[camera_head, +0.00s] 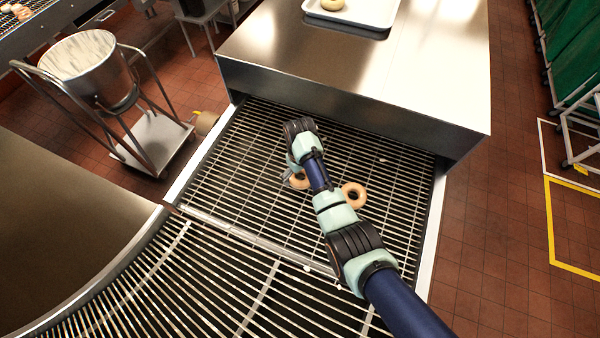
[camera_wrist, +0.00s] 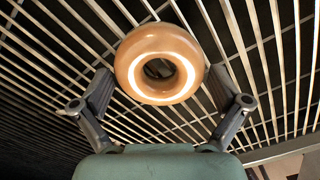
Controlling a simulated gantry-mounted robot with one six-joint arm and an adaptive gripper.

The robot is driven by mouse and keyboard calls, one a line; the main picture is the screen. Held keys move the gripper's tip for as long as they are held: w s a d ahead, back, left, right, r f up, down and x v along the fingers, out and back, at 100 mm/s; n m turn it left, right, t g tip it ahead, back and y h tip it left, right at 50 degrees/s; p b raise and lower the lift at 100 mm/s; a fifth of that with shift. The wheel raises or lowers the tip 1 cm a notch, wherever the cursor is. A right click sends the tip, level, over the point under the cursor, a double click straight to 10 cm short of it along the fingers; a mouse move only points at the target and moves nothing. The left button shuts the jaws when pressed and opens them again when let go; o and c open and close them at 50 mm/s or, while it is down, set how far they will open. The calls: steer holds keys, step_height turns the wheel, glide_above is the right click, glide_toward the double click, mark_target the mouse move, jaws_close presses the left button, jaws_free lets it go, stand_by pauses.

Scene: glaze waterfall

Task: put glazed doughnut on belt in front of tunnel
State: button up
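A pale brown ring doughnut (camera_head: 302,184) sits at my gripper (camera_head: 290,174) over the slatted wire belt (camera_head: 225,175), partly hidden by the arm in the head view. In the wrist view this doughnut (camera_wrist: 160,36) is between the two fingers of my gripper (camera_wrist: 160,72), with its hole facing the camera. The fingers stand apart on either side of it, with what looks like a narrow gap. A second doughnut (camera_head: 354,194) lies on the belt to the right of the arm. The steel tunnel (camera_head: 340,105) stands across the belt's far end, its opening dark.
A white tray (camera_head: 380,22) with another doughnut (camera_head: 332,5) rests on the tunnel top. A curved belt (camera_head: 170,285) joins at the near side. A bucket on a wheeled stand (camera_head: 90,70) is at left. The belt's left side is clear.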

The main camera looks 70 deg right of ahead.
step_height(320, 180, up, 12)
steer(key=p, duration=0.2)
steer(key=shift+r+p, duration=0.15)
steer(key=shift+p, duration=0.25)
steer(key=w+a+r+n+t+h, duration=0.1)
steer(key=w+a+r+n+t, duration=0.15)
steer(key=w+a, duration=0.5)
steer(key=w+a+r+n+t+h, duration=0.1)
steer(key=w+a+r+t, duration=0.3)
steer(key=a, duration=0.7)
steer(key=s+a+r+n+t, duration=0.1)
steer(key=a+r+t, duration=0.1)
steer(key=a+r, duration=0.2)
steer(key=s+a+r+n+t+y, duration=0.1)
steer(key=a+r, duration=0.3)
steer(key=a, duration=0.7)
steer(key=s+a+r+n+t+y, duration=0.1)
steer(key=a+r+t, duration=0.2)
steer(key=a+r, duration=0.2)
steer(key=shift+s+a, duration=0.35)
steer(key=shift+a, duration=0.8)
